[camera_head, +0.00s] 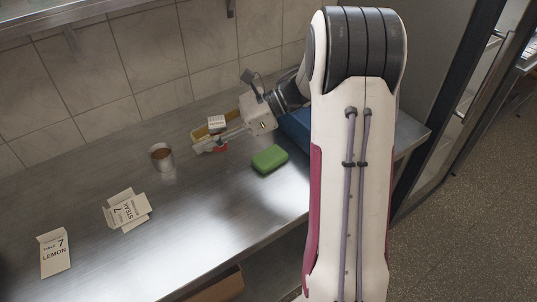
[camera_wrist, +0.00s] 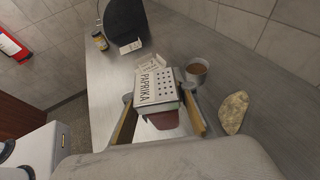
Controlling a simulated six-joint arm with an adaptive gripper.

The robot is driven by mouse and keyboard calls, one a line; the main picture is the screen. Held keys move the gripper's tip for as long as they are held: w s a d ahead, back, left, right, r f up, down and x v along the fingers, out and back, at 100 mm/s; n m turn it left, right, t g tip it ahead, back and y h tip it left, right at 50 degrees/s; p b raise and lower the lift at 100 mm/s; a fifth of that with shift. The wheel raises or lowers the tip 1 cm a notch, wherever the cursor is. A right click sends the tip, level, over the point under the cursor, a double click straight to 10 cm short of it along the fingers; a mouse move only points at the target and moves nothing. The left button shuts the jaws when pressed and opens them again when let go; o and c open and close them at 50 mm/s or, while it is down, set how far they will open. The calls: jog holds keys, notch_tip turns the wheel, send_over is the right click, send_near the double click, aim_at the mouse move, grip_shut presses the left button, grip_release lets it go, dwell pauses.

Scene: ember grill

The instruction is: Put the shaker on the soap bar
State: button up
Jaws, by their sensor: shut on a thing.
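The shaker (camera_wrist: 157,84), marked PAPRIKA with a dotted pale top, sits between the two fingers of my gripper (camera_wrist: 157,94) in the wrist view. In the head view my gripper (camera_head: 207,140) is shut on the shaker (camera_head: 216,122), above the back of the steel counter. Its lower part is partly hidden by a finger. The green soap bar (camera_head: 269,158) lies on the counter to the right of and nearer than the held shaker, apart from it. I do not make out the soap bar in the wrist view.
A metal cup (camera_head: 162,156) with brown contents stands left of my gripper. Cards marked STEAK (camera_head: 127,209) and LEMON (camera_head: 55,254) lie further left. A blue object (camera_head: 297,127) is partly behind my arm. A tan lump (camera_wrist: 232,112) shows in the wrist view. The front-middle counter is clear.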

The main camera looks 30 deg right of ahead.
jog(key=d+r+m+t+h, duration=0.25)
jog(key=d+m+t, duration=0.25)
jog(key=d, duration=0.4)
jog(key=m+t+h, duration=0.2)
jog(key=m+h, duration=0.2)
jog(key=h, duration=0.1)
send_over(267, 160)
jog(key=w, duration=0.4)
jog(key=f, duration=0.2)
jog(key=shift+d, duration=0.25)
jog(key=shift+t, duration=0.3)
jog(key=shift+f, duration=3.05)
jog(key=shift+f, duration=1.9)
jog(key=shift+f, duration=0.1)
jog(key=o, duration=1.2)
